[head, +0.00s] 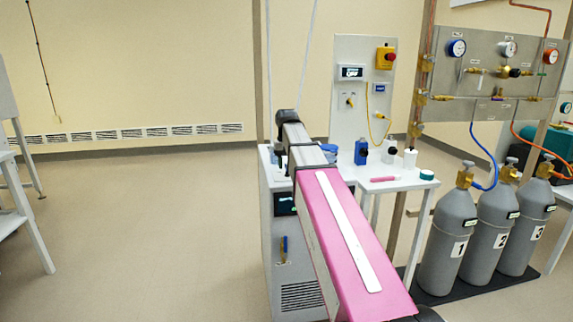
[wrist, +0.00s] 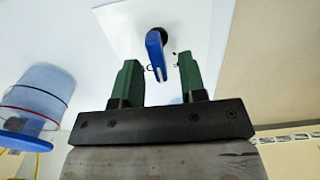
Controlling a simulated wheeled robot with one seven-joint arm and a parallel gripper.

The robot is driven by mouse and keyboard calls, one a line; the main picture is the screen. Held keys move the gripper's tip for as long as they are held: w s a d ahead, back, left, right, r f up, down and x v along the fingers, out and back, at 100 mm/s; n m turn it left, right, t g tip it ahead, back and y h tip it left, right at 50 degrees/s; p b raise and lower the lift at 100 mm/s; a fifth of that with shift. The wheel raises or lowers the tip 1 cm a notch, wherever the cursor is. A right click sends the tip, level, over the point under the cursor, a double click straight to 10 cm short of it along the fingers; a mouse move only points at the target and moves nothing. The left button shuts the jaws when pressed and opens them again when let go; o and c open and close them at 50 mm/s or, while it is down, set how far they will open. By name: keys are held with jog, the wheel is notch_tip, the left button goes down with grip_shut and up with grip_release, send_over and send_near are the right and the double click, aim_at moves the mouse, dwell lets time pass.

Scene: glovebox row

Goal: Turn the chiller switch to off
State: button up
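A white cabinet that looks like the chiller (head: 284,275) stands partly behind my pink arm in the head view. It has a dark display (head: 285,203) and a blue lever (head: 284,248) on its front. In the wrist view a blue lever switch (wrist: 154,50) with a black hub sits on a pale surface. I cannot tell if this is the same lever. My gripper (wrist: 158,60) is open, its green fingers on either side of the lever's lower end, with gaps visible on both sides. In the head view my arm hides the gripper.
A clear blue tub (wrist: 40,95) is left of the fingers in the wrist view. A white table (head: 400,183) with small items stands right of the cabinet, by a panel with a red button (head: 386,57). Grey cylinders (head: 450,240) stand farther right.

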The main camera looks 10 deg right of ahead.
notch_tip(320, 180, up, 11)
dwell(0.7)
jog(key=shift+f, duration=0.1)
